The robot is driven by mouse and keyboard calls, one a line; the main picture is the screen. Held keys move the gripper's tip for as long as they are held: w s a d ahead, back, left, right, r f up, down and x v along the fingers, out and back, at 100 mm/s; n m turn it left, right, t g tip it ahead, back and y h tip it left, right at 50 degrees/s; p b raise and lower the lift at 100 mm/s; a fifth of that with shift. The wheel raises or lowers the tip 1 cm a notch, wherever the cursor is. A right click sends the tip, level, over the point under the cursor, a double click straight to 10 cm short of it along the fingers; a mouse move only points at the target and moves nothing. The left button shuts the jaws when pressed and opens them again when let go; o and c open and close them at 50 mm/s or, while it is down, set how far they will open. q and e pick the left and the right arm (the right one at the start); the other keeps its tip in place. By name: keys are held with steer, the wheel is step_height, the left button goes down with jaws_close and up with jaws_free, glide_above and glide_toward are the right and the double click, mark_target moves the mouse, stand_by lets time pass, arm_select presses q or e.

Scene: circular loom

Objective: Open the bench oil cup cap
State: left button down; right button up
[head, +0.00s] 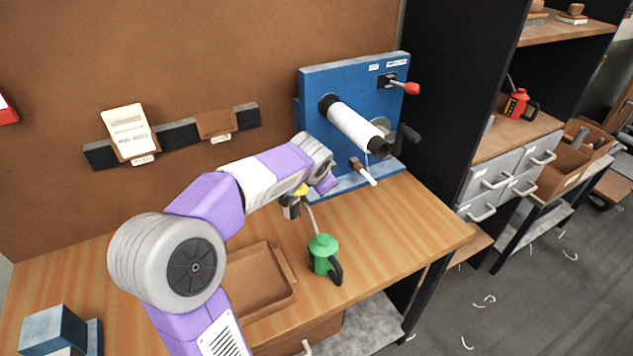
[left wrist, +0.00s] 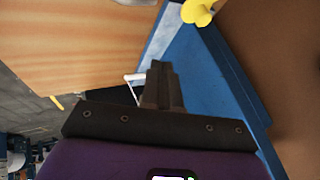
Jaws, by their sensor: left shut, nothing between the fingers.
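A small yellow part (head: 300,189), which looks like the oil cup cap, shows just below my left arm's wrist, above a small grey and dark body (head: 291,207) near the blue machine's base. A yellow lobed piece, likely the same cap, shows at the top edge of the left wrist view (left wrist: 200,10). I cannot tell whether the cap is open. My left gripper (left wrist: 159,72) is shut and empty, with its dark fingers together beside the blue base, apart from the yellow piece. In the head view my wrist hides its fingers. My right gripper is not in view.
The blue machine (head: 345,90) carries a white roll (head: 354,128), a black crank (head: 408,134) and a red-knobbed lever (head: 411,88). A green oil can (head: 323,257) and a brown tray (head: 268,282) stand on the wooden bench. The bench's right front (head: 410,235) is clear.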

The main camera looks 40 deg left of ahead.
arm_select(q)
steer(key=s+a+f+m+t+y+b, duration=0.1)
steer(key=s+a+f+m+t+y, duration=0.25)
steer(key=a, duration=0.55)
steer(key=s+d+f+m+t+h+b, duration=0.2)
steer(key=s+f+m+t+h, duration=0.15)
steer(key=s+m, duration=0.65)
steer(key=shift+n+t, duration=0.3)
steer(key=shift+n, duration=0.15)
steer(key=x, duration=0.3)
steer(key=r+b+x, duration=0.1)
steer(key=x, duration=0.3)
steer(key=b+x, duration=0.1)
steer(key=x, duration=0.3)
steer(key=shift+w+d+r, duration=0.1)
steer(key=shift+w+r, duration=0.05)
steer(key=shift+w, duration=0.8)
steer(key=shift+w+b, duration=0.15)
steer(key=shift+b, duration=0.15)
